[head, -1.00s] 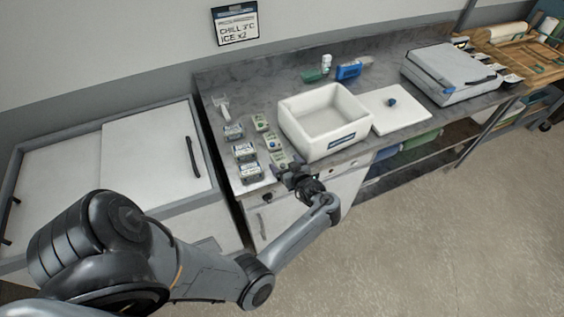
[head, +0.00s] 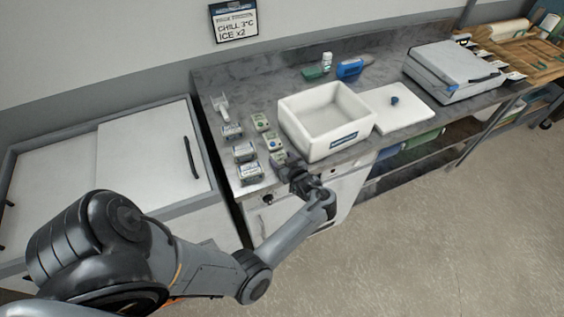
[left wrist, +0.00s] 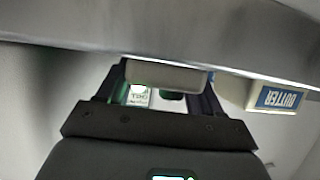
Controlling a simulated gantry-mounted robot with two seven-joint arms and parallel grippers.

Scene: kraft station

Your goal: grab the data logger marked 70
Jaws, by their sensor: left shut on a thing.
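The left gripper is shut on this near logger at the bench's front edge. In the left wrist view, the held logger's pale body (left wrist: 165,76) sits between the two dark fingers (left wrist: 160,92). A small white label with green shows below it. I cannot read a 70 on any logger. My right gripper is not in view.
Labelled boxes (head: 249,171) stand left of the loggers; a BUTTER box (left wrist: 280,97) shows in the left wrist view. A wall sign (head: 234,22) reads CHILL 3°C, ICE x2.

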